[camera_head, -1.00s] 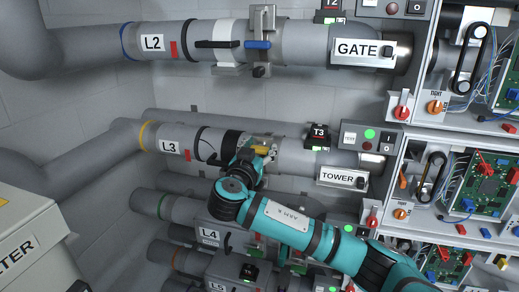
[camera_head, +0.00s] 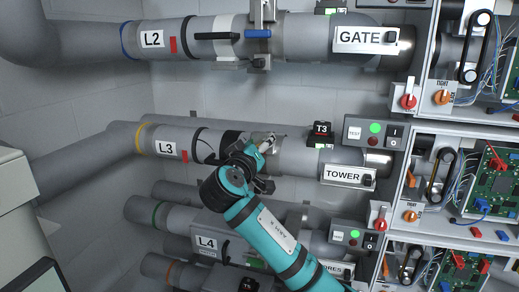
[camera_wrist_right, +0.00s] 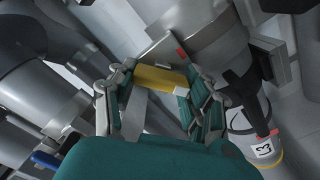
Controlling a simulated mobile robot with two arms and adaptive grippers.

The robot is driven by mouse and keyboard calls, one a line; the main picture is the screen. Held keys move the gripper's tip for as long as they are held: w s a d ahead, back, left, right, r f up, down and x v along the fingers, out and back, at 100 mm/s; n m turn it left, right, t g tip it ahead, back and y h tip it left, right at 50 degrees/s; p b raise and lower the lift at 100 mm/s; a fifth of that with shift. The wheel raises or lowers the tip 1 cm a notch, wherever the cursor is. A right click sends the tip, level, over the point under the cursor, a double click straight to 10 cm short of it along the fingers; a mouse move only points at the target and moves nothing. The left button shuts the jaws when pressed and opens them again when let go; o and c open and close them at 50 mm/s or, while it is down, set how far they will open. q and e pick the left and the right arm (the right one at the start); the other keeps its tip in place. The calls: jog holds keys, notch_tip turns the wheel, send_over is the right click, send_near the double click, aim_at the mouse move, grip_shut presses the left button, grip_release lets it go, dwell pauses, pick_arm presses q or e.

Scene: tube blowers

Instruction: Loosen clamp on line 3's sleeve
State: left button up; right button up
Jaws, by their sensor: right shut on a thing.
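Line 3's grey pipe (camera_head: 285,155) carries an "L3" label (camera_head: 167,148), with a black sleeve band (camera_head: 229,143) to the label's right. The clamp's yellow lever (camera_wrist_right: 160,80) lies across the wrist view. My right gripper (camera_wrist_right: 152,92) is shut on it, with one finger at each end. In the head view my right gripper (camera_head: 262,146) is at the pipe, just right of the black band. It and my arm hide much of the clamp, so I cannot tell how tight it is. My left gripper is in neither view.
Line 2's pipe (camera_head: 300,35) runs above, with a blue-handled clamp (camera_head: 257,34). Line 4's pipe (camera_head: 182,218) runs below, partly behind my arm. A "TOWER" plate (camera_head: 347,174) and open electrical boxes (camera_head: 490,180) stand to the right. A pale cabinet (camera_head: 15,205) is at left.

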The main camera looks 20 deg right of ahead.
jog(key=n+p, duration=0.1)
jog(key=n, duration=0.1)
jog(key=shift+n, duration=0.4)
jog(key=n+p, duration=0.1)
jog(key=n, duration=0.1)
jog(key=shift+n, duration=0.4)
jog(key=n+p, duration=0.2)
jog(key=n, duration=0.1)
jog(key=shift+a+f+n+p, duration=0.1)
jog(key=shift+f+n+p, duration=0.1)
jog(key=shift+n+p, duration=0.85)
jog(key=shift+n, duration=0.25)
jog(key=o, duration=1.2)
